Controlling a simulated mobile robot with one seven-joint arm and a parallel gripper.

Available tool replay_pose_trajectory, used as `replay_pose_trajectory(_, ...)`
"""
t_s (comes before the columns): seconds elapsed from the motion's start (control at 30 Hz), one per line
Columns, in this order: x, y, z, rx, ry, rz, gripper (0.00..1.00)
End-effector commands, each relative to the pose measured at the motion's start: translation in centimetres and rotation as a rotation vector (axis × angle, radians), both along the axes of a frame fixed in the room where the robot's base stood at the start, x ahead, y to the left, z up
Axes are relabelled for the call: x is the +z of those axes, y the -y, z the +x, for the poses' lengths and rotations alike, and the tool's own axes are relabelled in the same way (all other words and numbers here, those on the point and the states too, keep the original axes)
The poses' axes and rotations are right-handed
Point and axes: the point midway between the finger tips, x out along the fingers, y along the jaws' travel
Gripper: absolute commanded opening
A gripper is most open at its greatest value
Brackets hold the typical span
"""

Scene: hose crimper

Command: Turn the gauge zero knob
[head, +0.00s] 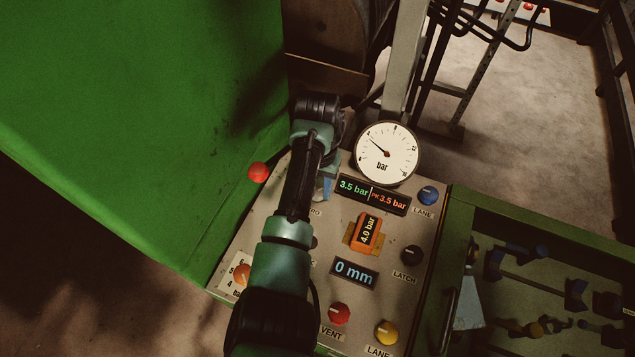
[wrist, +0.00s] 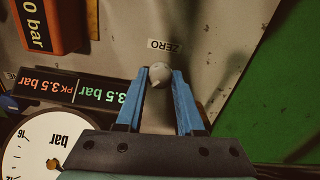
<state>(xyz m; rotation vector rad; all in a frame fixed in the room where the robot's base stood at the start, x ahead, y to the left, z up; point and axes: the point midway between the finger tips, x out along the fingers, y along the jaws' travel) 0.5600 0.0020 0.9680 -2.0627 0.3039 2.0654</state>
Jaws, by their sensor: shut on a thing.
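The gauge zero knob (wrist: 158,76) is a small pale grey knob on the panel, under a label reading ZERO (wrist: 164,46) in the wrist view. My gripper (wrist: 160,78) has its two blue fingers on either side of the knob and is shut on it. In the head view my arm covers the knob, and only a bit of the blue fingers (head: 324,188) shows. The round white gauge (head: 387,153) stands at the panel's far edge, its needle pointing to the upper left. The display (head: 373,194) reads 3.5 bar and PK 3.5 bar.
The panel (head: 405,225) also carries a blue knob (head: 428,195), a black knob (head: 411,255), a red knob (head: 339,313), a yellow knob (head: 387,332) and an orange 4.0 bar block (head: 367,232). A red button (head: 258,172) sits at the left edge, beside a green housing (head: 130,110).

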Motion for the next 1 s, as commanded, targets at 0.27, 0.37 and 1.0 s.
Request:
replay_pose_trajectory(0.27,0.15,0.0,0.07,-0.216,0.002,0.0,0.0)
replay_pose_trajectory(0.37,0.15,0.0,0.1,-0.274,0.003,0.0,0.0)
replay_pose_trajectory(1.0,0.14,0.04,0.17,-0.393,0.005,0.0,0.0)
